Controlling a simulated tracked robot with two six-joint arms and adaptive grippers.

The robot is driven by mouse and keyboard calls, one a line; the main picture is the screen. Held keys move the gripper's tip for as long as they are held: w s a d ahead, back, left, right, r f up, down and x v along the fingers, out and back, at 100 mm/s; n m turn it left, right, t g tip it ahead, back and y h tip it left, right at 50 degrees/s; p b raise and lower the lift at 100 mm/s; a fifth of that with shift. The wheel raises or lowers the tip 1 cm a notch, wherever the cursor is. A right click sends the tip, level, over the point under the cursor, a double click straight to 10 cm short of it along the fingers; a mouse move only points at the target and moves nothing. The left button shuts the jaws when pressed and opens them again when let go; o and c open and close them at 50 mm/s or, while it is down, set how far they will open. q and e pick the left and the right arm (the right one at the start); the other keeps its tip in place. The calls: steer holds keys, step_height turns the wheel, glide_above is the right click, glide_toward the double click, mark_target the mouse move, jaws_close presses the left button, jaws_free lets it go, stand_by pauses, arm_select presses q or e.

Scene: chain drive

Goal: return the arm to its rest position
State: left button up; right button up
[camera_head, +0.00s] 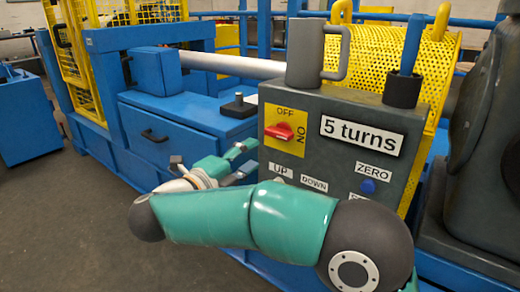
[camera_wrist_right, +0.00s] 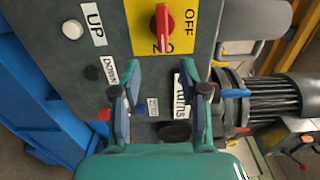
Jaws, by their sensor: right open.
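My right gripper (camera_head: 247,160) is open with nothing between its fingers. It is in front of the left side of the grey control box (camera_head: 340,108), below the red switch (camera_head: 281,131). My right arm crosses the lower part of the head view and hides the bottom of the box. In the right wrist view the open fingers (camera_wrist_right: 159,75) face the panel, with the red switch (camera_wrist_right: 162,27) above them and the UP (camera_wrist_right: 94,24) and DOWN (camera_wrist_right: 108,73) labels to their left. I cannot tell how far the fingertips are from the panel. My left gripper is not in view.
A grey mug (camera_head: 304,55) and a dark cup (camera_head: 402,91) with a blue-handled item stand on the box. A blue cabinet (camera_head: 175,125) is behind the gripper, and a yellow perforated guard (camera_head: 385,58) is behind the box. Open floor (camera_head: 70,225) lies to the left.

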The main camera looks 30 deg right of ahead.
steer(key=shift+s+a, duration=0.15)
steer(key=shift+a, duration=0.25)
